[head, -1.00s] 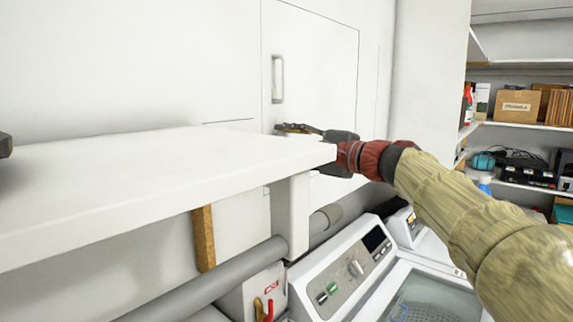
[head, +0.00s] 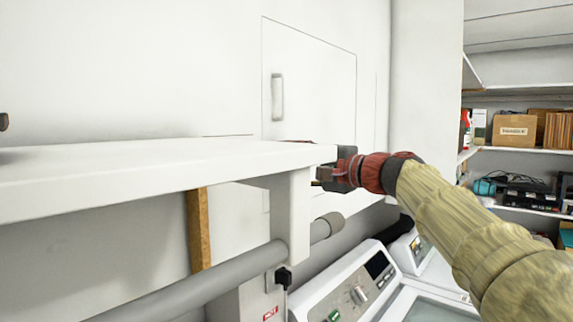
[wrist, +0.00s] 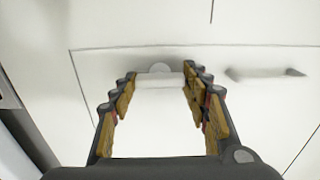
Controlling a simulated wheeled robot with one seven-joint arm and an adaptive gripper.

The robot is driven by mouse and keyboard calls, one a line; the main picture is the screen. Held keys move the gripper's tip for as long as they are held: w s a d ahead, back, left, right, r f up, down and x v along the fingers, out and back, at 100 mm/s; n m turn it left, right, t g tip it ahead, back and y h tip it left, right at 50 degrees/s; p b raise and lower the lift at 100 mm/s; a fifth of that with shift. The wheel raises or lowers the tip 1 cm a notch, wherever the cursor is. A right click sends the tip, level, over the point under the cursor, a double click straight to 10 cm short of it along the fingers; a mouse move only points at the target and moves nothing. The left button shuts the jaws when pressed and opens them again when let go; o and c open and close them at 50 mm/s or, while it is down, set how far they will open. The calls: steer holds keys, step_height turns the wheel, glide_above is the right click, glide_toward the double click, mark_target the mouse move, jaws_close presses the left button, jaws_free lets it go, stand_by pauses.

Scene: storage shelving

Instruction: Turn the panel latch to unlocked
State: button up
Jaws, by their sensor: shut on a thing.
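The white panel (head: 320,75) is set in the wall, with a thin outline and an upright handle (head: 277,97). In the wrist view the panel (wrist: 225,115) lies ahead, with its handle (wrist: 265,73) on the right. A small white latch (wrist: 160,79) with a rounded top sits between the fingertips of my gripper (wrist: 157,84). The fingers are shut on it from both sides. In the head view my gripper (head: 340,172) is at the right end of the white shelf, which hides the fingertips and the latch.
The white shelf (head: 150,165) juts out in front of the panel, close beside my gripper. Storage shelves with boxes (head: 514,130) stand at the right.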

steer(key=shift+f, duration=0.1)
steer(key=o, duration=1.2)
steer(key=shift+c, duration=0.2)
steer(key=v, duration=1.2)
